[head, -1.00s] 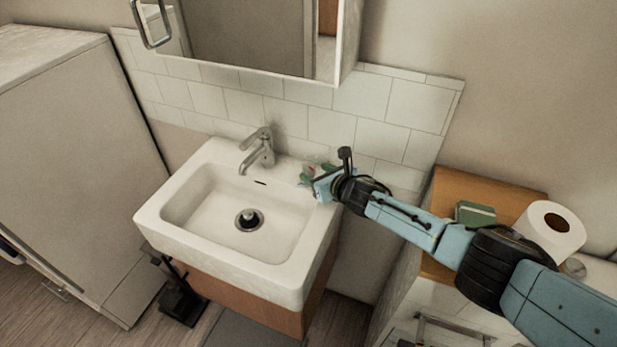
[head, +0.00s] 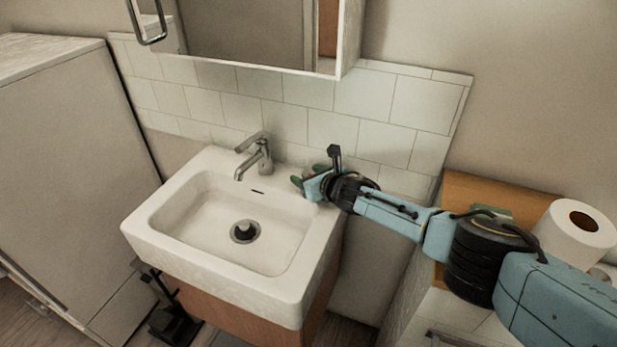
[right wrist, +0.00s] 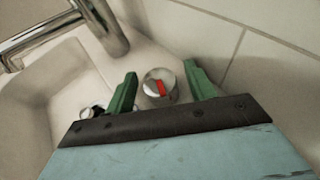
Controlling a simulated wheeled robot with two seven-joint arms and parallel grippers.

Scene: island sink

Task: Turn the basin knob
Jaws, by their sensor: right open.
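A small round silvery piece with a red mark (right wrist: 158,88), which looks like the knob, sits on the back right corner of the white basin (head: 140,228). In the head view it is mostly hidden by my right gripper (head: 304,180). In the right wrist view, my right gripper (right wrist: 161,74) is open, its green fingers to either side of the knob with gaps visible. I cannot tell if the fingers reach down to its height. The metal faucet (head: 258,155) stands at the basin's back, left of the gripper. My left gripper is not in view.
The tiled wall (head: 330,130) rises close behind the basin and gripper. A mirror cabinet (head: 250,30) hangs above. A drain plug (head: 244,230) sits in the empty bowl. A toilet roll (head: 575,232) stands on a wooden-topped unit at right. A white cabinet (head: 75,170) is at left.

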